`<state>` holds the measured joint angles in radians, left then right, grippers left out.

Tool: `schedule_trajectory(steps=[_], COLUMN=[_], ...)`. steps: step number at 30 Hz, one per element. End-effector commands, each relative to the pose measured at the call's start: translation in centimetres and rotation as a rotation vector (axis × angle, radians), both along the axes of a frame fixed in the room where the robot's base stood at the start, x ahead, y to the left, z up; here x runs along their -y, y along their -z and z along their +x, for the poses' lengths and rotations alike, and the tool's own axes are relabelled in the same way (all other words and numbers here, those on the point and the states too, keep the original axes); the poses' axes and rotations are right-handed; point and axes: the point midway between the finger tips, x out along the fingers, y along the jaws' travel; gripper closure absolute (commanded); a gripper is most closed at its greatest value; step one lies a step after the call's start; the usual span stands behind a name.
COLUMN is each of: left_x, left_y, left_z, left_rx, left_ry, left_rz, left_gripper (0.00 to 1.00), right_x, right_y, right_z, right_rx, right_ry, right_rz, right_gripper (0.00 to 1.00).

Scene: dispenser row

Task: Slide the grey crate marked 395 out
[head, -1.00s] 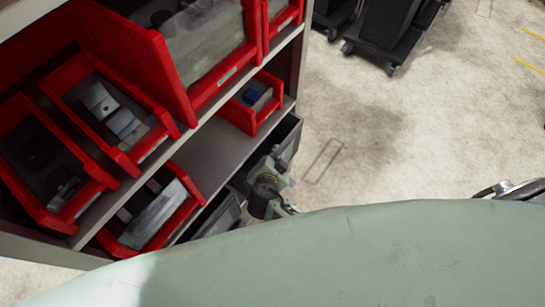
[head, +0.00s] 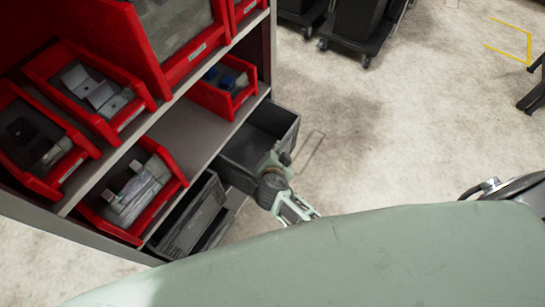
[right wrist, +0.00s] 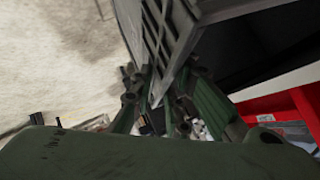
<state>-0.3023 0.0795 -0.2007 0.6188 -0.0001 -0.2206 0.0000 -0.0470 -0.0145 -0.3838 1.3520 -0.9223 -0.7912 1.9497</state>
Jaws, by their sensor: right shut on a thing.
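A grey crate (head: 250,147) stands partly out of the lower shelf at the right end of the unit in the head view, its open inside showing. No 395 mark can be read on it. My right gripper (head: 277,160) is at the crate's outer end and is shut on its wall. In the right wrist view the fingers (right wrist: 165,95) close around the edge of the slatted grey crate wall (right wrist: 160,35). A second grey crate (head: 188,222) sits to the left on the same low level. My left gripper is not in view.
Red bins with parts stand on the shelves above, among them a small red bin (head: 222,90) just over the pulled crate. Open concrete floor (head: 390,130) lies to the right. Black wheeled carts (head: 350,35) stand at the back.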

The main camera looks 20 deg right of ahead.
Motion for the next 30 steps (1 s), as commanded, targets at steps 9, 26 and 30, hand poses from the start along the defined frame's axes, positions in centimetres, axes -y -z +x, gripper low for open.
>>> schedule_trajectory(steps=[9,26,30], left_x=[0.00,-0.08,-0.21], left_y=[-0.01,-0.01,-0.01], left_z=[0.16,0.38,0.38], left_rx=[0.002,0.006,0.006], left_ry=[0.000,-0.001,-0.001], left_rz=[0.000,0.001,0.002], left_gripper=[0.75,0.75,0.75], right_x=[0.08,0.08,-0.13], right_y=[-0.48,-0.21,-0.49], right_z=[0.48,0.24,-0.11], right_rx=[0.012,0.005,0.005], right_ry=[-0.003,-0.003,-0.003], right_rz=[0.000,-0.001,0.001], right_gripper=[1.00,0.62,0.62])
